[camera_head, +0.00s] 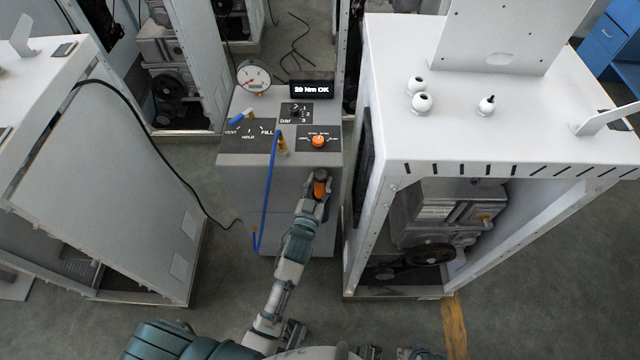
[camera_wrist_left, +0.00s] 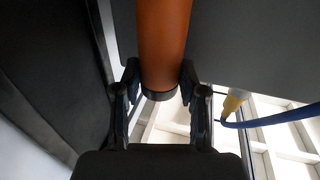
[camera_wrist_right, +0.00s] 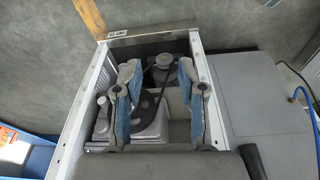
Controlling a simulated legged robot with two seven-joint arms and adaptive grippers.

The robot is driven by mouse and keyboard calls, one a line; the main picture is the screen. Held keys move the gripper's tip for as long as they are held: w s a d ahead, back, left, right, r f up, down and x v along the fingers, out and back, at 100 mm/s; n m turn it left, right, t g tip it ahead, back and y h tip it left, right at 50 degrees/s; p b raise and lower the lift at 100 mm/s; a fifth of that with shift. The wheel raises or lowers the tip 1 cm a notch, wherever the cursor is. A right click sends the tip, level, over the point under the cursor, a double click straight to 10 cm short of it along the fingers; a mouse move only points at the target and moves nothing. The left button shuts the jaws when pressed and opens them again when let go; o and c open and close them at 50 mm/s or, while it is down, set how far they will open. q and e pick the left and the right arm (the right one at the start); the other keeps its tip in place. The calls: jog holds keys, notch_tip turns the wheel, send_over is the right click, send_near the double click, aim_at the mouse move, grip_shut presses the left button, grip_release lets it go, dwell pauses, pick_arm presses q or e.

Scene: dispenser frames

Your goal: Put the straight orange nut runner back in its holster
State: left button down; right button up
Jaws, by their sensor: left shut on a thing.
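The orange nut runner (camera_head: 319,188) is at the front face of the grey console, upper right part. It also shows in the left wrist view as an orange cylinder (camera_wrist_left: 163,40) with a dark end ring. My left gripper (camera_head: 319,183) is shut on it, with a finger on each side of the dark end (camera_wrist_left: 160,88). The holster cannot be made out; the gripper and the tool cover that spot. My right gripper (camera_wrist_right: 158,72) is open and empty in the right wrist view, above a white-framed machine cabinet.
The console (camera_head: 230,160) bears a gauge (camera_head: 253,76), a display reading "20 Nm OK" (camera_head: 312,89) and an orange knob (camera_head: 318,141). A blue hose (camera_head: 268,195) hangs down its front. White cabinets stand close at left (camera_head: 110,190) and right (camera_head: 480,135).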

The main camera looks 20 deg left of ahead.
pick_arm(q)
jog(key=c, duration=0.7)
grip_release()
jog(key=shift+d+f, duration=0.1)
jog(key=shift+f, duration=0.1)
pick_arm(e)
jog(key=shift+d, duration=0.1)
pick_arm(q)
jog(key=shift+o, duration=0.2)
jog(key=shift+s, duration=0.1)
jog(key=shift+s, duration=0.25)
jog(key=s+p, duration=0.1)
jog(key=s, duration=1)
jog(key=s+a+f+g, duration=0.2)
jog(key=s+f+g, duration=0.3)
jog(key=f, duration=0.3)
jog(key=s+a+f+g, duration=0.2)
jog(key=s+f+g, duration=0.25)
jog(key=f, duration=0.35)
jog(key=s+f+m+g, duration=0.1)
jog(key=s+f+g, duration=0.2)
jog(key=s, duration=0.3)
jog(key=s+a+f+m+g, duration=0.1)
jog(key=s+f+g, duration=0.2)
jog(key=s, duration=0.4)
jog(key=shift+f+h, duration=0.15)
jog(key=shift+h, duration=0.15)
pick_arm(e)
jog(key=x, duration=0.2)
jog(key=shift+f, duration=0.35)
